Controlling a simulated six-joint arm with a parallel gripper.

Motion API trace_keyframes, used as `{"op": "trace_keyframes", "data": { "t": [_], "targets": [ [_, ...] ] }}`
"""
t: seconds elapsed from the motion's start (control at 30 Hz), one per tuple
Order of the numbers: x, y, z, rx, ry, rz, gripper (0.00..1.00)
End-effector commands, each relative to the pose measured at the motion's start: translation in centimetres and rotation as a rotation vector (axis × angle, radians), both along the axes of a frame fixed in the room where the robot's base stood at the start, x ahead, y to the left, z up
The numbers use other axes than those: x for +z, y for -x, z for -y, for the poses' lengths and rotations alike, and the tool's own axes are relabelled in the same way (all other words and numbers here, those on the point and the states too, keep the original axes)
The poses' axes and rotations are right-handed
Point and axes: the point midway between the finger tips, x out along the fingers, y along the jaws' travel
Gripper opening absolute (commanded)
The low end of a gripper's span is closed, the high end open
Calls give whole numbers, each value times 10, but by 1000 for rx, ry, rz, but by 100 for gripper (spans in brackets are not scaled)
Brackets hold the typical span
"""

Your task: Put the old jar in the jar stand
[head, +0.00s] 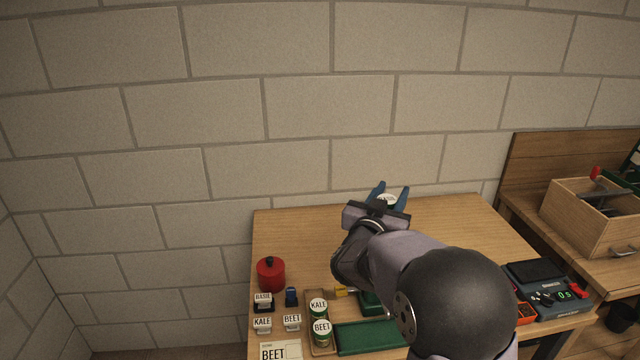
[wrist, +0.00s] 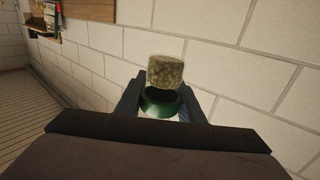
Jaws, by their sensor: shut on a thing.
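My gripper (head: 388,197) is shut on a jar (head: 387,201) above the back part of the table; its pale, round top shows between the blue fingers. In the wrist view, the fingers of my gripper (wrist: 162,106) flank the jar's green band (wrist: 158,108), and a speckled grey-green cylinder (wrist: 165,71) shows beyond it. A narrow wooden holder (head: 308,338), perhaps the jar stand, lies at the front left. It holds a jar marked KALE (head: 318,305) and a jar marked BEET (head: 321,328).
A red lidded pot (head: 270,274) stands at the table's left edge, behind small BASIL, KALE and BEET labelled items. A green tray (head: 370,338) lies right of the holder. My arm hides part of the table. A scale (head: 545,290) stands at right. The table's back left is clear.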

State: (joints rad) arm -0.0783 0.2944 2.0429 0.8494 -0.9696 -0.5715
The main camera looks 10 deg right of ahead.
Motion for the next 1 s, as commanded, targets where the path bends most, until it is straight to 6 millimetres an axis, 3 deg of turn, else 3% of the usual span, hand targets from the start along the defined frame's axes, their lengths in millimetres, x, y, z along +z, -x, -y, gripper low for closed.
{"op": "trace_keyframes", "data": {
  "t": [0.6, 1.0],
  "targets": [
    [-85, 0, 0, 0, 1, 1, 11],
    [-89, 0, 0, 0, 1, 1, 11]
  ]
}}
